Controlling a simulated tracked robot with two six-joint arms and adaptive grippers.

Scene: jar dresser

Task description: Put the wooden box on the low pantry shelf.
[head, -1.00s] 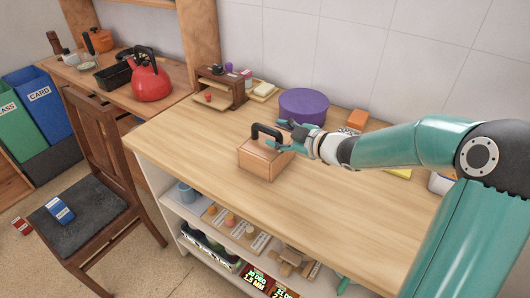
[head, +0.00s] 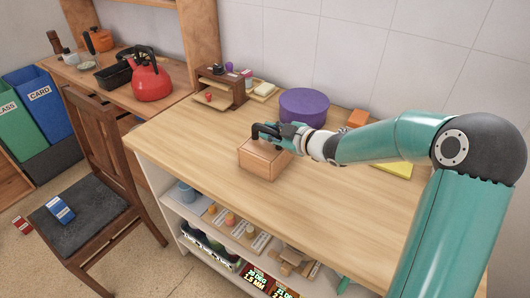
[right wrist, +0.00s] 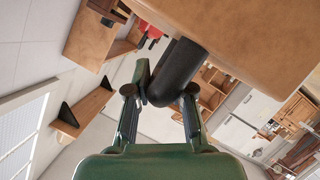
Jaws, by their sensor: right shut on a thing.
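The wooden box (head: 262,160), light brown with a black handle on top, sits on the wooden counter (head: 340,190). My right gripper (head: 274,131) is shut on the handle, coming from the right. In the right wrist view the fingers (right wrist: 160,88) close around the black handle (right wrist: 176,72), and the box's tan side (right wrist: 255,40) fills the upper right. Under the counter's front is open shelving (head: 225,233) holding several items; I cannot tell whether it is the low pantry shelf. My left gripper is not in view.
A purple round tin (head: 304,103) and an orange block (head: 358,118) stand behind the box. A small wooden stand (head: 222,88) is at the back left. A chair (head: 95,205) stands left of the counter. The counter's front strip is clear.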

